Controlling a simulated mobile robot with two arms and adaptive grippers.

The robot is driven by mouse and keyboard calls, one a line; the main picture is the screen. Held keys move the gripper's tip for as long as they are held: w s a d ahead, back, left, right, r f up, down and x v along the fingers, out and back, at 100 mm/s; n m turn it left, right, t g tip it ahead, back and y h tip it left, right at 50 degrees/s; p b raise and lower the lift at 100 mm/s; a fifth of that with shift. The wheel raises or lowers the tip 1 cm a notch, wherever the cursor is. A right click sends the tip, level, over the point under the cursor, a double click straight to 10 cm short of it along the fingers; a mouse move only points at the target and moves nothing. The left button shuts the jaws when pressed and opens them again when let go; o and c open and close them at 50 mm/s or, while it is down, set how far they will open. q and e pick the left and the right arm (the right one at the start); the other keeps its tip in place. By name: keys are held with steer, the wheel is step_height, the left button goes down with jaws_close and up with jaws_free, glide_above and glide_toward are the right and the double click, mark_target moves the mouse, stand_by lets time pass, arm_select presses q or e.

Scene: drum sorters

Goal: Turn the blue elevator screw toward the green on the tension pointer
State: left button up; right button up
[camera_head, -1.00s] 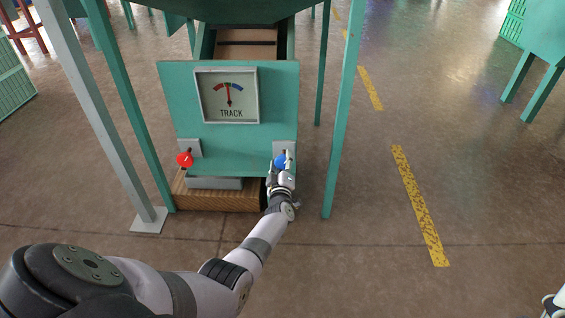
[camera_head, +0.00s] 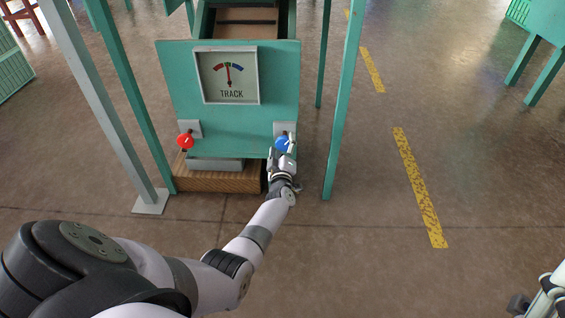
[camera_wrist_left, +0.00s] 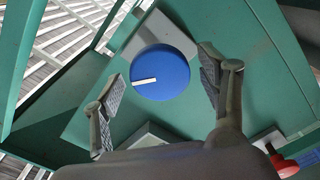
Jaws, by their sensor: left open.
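The blue elevator screw (camera_head: 282,143) is a round knob at the lower right of the green panel (camera_head: 180,90). In the left wrist view the blue screw (camera_wrist_left: 160,73) faces me, with a white mark pointing left. My left gripper (camera_head: 281,154) is at the screw; in the left wrist view its open fingers (camera_wrist_left: 161,84) stand on either side of it, with gaps visible. The tension pointer (camera_head: 229,77) is a red needle on the TRACK dial (camera_head: 231,93), nearly upright, near the green middle part of the arc. My right gripper (camera_head: 543,298) shows only partly at the lower right.
A red knob (camera_head: 185,141) sits at the panel's lower left and also shows in the left wrist view (camera_wrist_left: 287,168). Green posts (camera_head: 340,110) flank the panel. A wooden block (camera_head: 215,181) lies below it.

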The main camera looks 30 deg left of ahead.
arm_select(q)
steer(key=v, duration=1)
steer(key=shift+s+d, duration=0.2)
steer(key=shift+s, duration=0.05)
